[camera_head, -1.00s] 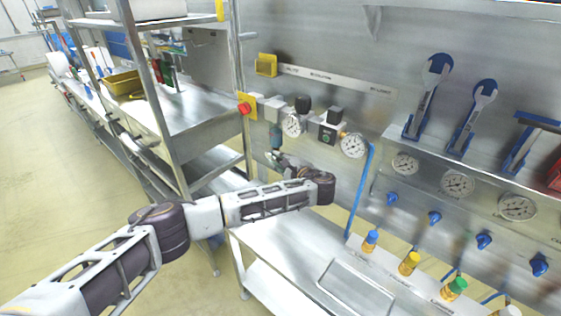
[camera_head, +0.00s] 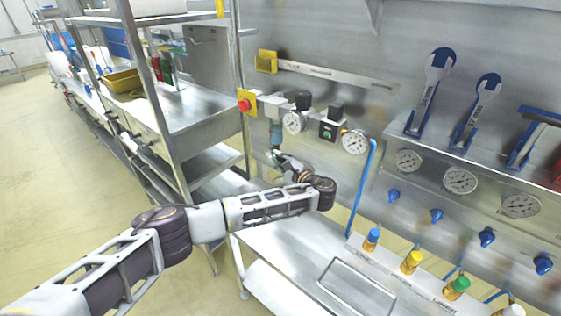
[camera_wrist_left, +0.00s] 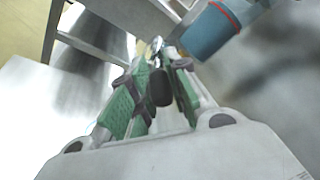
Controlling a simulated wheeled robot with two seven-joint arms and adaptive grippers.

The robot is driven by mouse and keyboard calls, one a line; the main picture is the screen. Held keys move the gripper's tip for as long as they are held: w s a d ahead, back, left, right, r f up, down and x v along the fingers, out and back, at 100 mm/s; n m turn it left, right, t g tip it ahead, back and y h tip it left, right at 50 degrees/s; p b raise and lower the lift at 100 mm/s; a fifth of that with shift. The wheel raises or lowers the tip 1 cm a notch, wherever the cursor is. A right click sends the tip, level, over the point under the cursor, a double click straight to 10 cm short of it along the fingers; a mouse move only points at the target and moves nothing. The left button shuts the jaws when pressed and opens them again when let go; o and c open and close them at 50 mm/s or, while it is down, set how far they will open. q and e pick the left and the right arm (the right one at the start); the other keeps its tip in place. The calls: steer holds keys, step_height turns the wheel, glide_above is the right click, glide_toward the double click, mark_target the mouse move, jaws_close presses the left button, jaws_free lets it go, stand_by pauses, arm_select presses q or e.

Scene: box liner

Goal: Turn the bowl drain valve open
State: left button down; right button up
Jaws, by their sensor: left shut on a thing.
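The air filter bowl (camera_head: 277,134) hangs as a blue-grey cylinder under the regulator row on the steel wall. In the left wrist view the bowl (camera_wrist_left: 212,30) shows large at the top, with a red ring. My left gripper (camera_head: 274,156) is just below the bowl, at its drain. In the left wrist view the green-padded fingers of this gripper (camera_wrist_left: 161,62) are closed on the small drain valve (camera_wrist_left: 157,46), which shows only as a bit of metal between the tips. Most of the valve is hidden by the fingers. My right gripper is out of view.
Gauges (camera_head: 294,121) and a black-topped regulator (camera_head: 332,125) sit right of the bowl. A red stop button (camera_head: 244,106) is to the left, near the steel rack (camera_head: 210,107). A blue hose (camera_head: 362,190) runs down to the right.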

arm_select(q)
steer(key=shift+w+a+f+m+t+y+b, duration=0.1)
steer(key=shift+f+m+t+y+b, duration=0.15)
steer(key=shift+f+t+y+b, duration=0.55)
steer(key=shift+a+f+m+t+y+b, duration=0.2)
steer(key=shift+t+b, duration=0.3)
steer(key=shift+b, duration=0.7)
steer(key=shift+w+f+m+t+y+b, duration=0.1)
steer(key=shift+f+m+t+y+b, duration=0.15)
steer(key=shift+t+b, duration=0.35)
steer(key=shift+f+m+t+y+b, duration=0.15)
steer(key=shift+m+t+b, duration=0.15)
steer(key=shift+b, duration=0.55)
steer(key=shift+r, duration=0.15)
steer(key=c, duration=1.5)
jaws_free()
steer(key=shift+o, duration=0.9)
